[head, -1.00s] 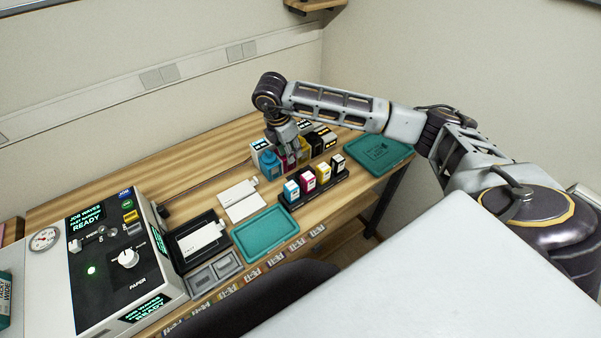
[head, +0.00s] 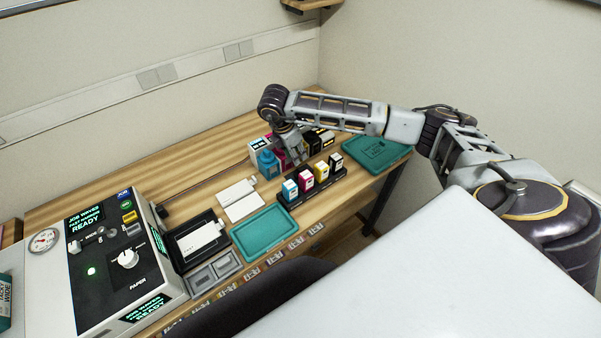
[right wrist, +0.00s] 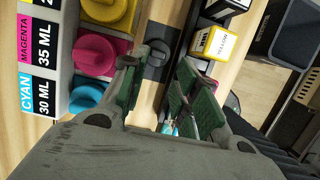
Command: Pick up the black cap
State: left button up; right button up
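In the head view my right gripper (head: 293,155) is low over the table between the ink bottles and the small cartridge rack, and hides the cap. My left gripper is not in view.
The magenta bottle (right wrist: 97,52) and cyan bottle (right wrist: 85,97) stand close beside the left finger. The cartridge rack (head: 325,184) holds several cartridges near the table's front edge.

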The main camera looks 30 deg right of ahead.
aim_at(300, 169)
jog(key=shift+x, duration=2.05)
jog(key=shift+f, duration=0.15)
jog(key=shift+f+p, duration=0.4)
jog(key=shift+f, duration=0.2)
jog(key=shift+p+x, duration=0.35)
jog(key=shift+x, duration=1.55)
jog(key=shift+w+a, duration=0.1)
jog(key=c, duration=0.5)
jog(key=shift+r, duration=0.1)
